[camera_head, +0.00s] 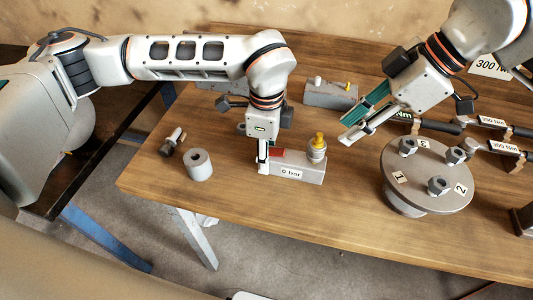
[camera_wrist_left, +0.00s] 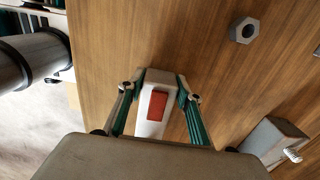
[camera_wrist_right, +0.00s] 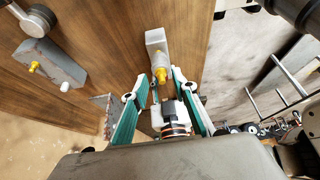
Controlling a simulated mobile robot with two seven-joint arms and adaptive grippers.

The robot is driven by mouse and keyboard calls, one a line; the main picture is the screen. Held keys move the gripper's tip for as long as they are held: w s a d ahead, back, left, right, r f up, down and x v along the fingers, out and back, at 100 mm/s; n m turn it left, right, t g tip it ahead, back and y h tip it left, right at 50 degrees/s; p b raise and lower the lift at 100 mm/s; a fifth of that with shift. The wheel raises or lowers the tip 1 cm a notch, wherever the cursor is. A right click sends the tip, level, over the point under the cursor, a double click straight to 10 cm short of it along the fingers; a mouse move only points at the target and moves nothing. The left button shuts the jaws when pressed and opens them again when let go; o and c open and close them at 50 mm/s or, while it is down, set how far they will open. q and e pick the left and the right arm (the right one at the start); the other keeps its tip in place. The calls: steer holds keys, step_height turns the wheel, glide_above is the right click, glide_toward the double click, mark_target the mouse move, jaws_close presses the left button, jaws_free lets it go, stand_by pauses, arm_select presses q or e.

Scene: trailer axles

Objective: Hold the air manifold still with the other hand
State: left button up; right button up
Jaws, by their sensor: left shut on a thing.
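The air manifold (camera_head: 300,170) is a pale grey block with a "0 bar" label, a red patch on top and a yellow-topped fitting (camera_head: 317,147) at its right end. It lies near the table's front edge. My left gripper (camera_head: 263,158) is shut on its left end; in the left wrist view the fingers (camera_wrist_left: 160,88) flank the block beside the red patch (camera_wrist_left: 157,105). My right gripper (camera_head: 350,128) is open and empty above the table, behind and right of the manifold. The manifold also shows in the right wrist view (camera_wrist_right: 156,40), beyond the right fingers.
A grey cylinder (camera_head: 198,165) and a dark bolt-like fitting (camera_head: 172,142) stand left of the manifold. A round hub (camera_head: 425,180) with numbered nuts stands right. A second grey block (camera_head: 330,95) lies behind. Torque wrenches (camera_head: 440,127) lie at the right. The front middle is clear.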

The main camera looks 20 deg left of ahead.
arm_select(q)
steer(key=shift+s+f, duration=0.2)
steer(key=shift+f, duration=0.15)
steer(key=shift+c, duration=0.2)
